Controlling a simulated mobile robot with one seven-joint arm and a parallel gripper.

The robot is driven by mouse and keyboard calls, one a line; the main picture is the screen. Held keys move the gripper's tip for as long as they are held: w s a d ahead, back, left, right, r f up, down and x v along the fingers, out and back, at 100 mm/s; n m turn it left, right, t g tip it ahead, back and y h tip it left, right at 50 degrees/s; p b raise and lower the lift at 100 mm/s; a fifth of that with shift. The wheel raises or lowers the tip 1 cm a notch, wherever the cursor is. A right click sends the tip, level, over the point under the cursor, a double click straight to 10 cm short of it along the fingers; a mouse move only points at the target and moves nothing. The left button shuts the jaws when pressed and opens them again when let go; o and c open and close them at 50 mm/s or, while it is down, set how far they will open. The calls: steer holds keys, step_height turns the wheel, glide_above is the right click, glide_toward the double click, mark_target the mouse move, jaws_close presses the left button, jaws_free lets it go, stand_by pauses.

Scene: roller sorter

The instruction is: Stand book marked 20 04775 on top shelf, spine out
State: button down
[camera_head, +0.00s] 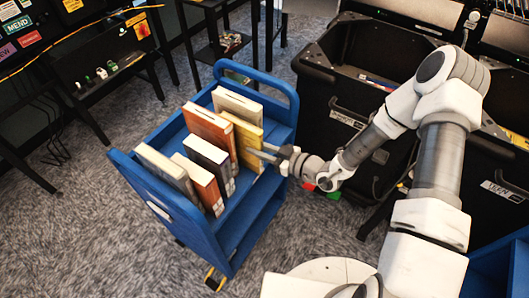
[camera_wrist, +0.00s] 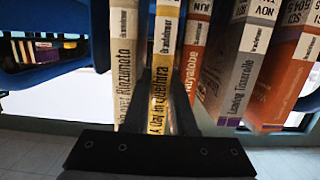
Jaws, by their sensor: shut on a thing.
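My gripper (camera_head: 264,152) is at the right side of a blue book cart, shut on a yellow book (camera_head: 247,137) that stands upright on the cart's top shelf (camera_head: 238,196). In the wrist view my gripper (camera_wrist: 163,88) has one finger on each side of the yellow book (camera_wrist: 161,62), whose spine faces the camera. The spine's lower part lies between the fingers. I cannot read the mark 20 04775 on any book, so I cannot tell whether this is the named one.
Several other books stand on the shelf, including a cream one (camera_head: 237,105), an orange one (camera_head: 207,126) and a dark one (camera_head: 207,153). In the wrist view a pale book (camera_wrist: 123,55) stands close on the left. Black bins (camera_head: 335,95) are right of the cart.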

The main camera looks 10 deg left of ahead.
steer(key=shift+w+a, duration=0.1)
steer(key=shift+a, duration=0.2)
steer(key=shift+f, duration=0.5)
stand_by(0.4)
steer(key=c, duration=0.6)
jaws_free()
steer(key=shift+c, duration=0.2)
steer(key=shift+d, duration=0.15)
steer(key=v, duration=1.7)
